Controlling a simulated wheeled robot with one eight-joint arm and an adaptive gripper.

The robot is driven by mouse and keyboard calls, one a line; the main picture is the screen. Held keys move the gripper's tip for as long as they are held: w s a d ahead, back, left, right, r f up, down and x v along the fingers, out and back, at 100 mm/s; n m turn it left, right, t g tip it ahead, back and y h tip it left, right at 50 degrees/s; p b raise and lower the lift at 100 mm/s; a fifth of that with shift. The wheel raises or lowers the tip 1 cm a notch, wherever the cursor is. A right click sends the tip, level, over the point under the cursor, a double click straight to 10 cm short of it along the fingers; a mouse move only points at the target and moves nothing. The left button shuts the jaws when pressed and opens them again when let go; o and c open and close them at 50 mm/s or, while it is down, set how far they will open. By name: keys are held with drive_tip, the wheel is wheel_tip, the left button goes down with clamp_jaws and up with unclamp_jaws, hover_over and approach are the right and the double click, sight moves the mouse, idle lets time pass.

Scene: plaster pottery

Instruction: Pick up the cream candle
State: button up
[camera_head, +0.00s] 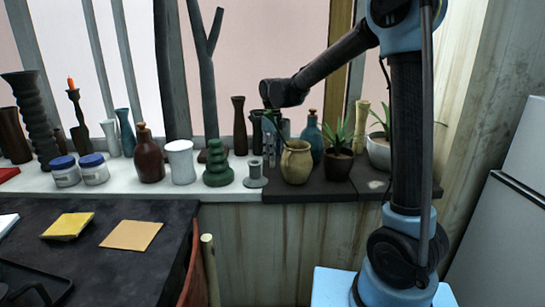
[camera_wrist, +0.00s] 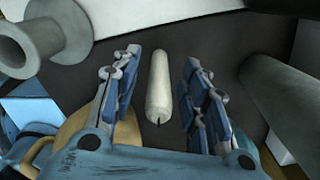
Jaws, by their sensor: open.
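The cream candle (camera_wrist: 158,88) shows in the wrist view as a pale cylinder with a dark wick at its near end. It lies between the two blue-padded fingers of my open gripper (camera_wrist: 161,60), with a gap on each side, so neither finger appears to touch it. I cannot tell for sure whether it stands or lies. In the head view my gripper (camera_head: 272,122) hangs over the windowsill, behind and left of the yellow-tan pot; I cannot make out the candle clearly there.
A grey spool-shaped piece (camera_head: 255,174) and the tan pot (camera_head: 296,162) stand close to my gripper. A green stacked vase (camera_head: 217,164), a blue bottle (camera_head: 312,140) and a potted plant (camera_head: 338,162) crowd the sill. A dark table (camera_head: 160,207) is at lower left.

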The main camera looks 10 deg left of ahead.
drive_tip(key=shift+f, duration=0.3)
drive_tip(key=shift+c, duration=0.6)
clamp_jaws()
